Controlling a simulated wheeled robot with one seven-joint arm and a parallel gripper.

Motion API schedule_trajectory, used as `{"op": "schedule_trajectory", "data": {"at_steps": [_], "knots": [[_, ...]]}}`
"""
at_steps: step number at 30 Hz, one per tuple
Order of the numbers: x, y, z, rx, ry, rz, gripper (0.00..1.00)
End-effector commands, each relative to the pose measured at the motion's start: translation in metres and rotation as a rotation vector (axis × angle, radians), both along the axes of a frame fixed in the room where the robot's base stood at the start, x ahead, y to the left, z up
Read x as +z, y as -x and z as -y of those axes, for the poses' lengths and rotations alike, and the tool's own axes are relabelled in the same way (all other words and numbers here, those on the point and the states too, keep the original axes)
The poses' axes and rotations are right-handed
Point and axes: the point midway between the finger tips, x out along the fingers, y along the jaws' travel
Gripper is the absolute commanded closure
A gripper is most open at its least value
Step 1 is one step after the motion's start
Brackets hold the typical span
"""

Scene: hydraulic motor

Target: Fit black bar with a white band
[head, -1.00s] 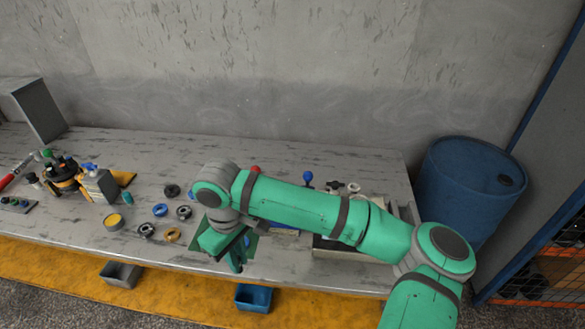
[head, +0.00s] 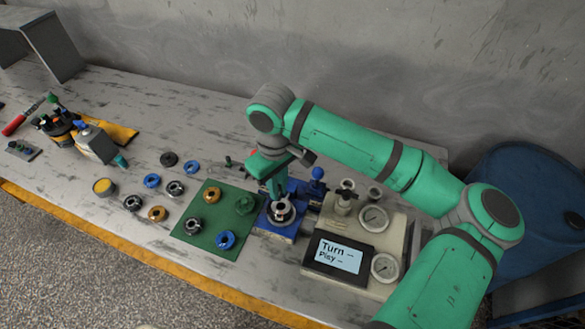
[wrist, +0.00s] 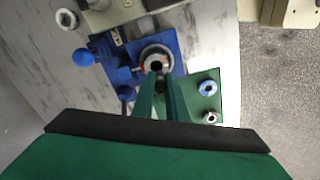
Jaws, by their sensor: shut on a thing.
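My gripper (head: 279,198) points down over the blue fixture (head: 267,228) at the right edge of the green mat. A round metal part (head: 285,214) sits in this fixture, right at my fingertips. In the wrist view my gripper (wrist: 159,74) is shut on a small dark piece, the black bar (wrist: 156,66), seen end-on over the opening of the round part. The bar's white band cannot be made out, and the fingers hide most of the bar. I cannot tell how deep it sits in the part.
The green mat (head: 218,218) holds several rings. A grey gauge box with a screen reading "Turn – Play –" (head: 339,255) stands close on the right. A blue knob (head: 317,173) rises behind the fixture. More rings lie left of the mat; a blue barrel (head: 530,190) stands far right.

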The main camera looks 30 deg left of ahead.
Motion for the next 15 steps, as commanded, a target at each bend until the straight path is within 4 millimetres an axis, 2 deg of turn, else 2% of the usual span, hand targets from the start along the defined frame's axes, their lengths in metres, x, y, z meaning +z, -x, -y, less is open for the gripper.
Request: {"op": "schedule_trajectory", "data": {"at_steps": [8,15], "knots": [[-0.004,0.001,-0.001,0.002,0.000,0.000,1.00],[-0.018,0.001,-0.001,0.004,0.001,0.000,1.00]]}}
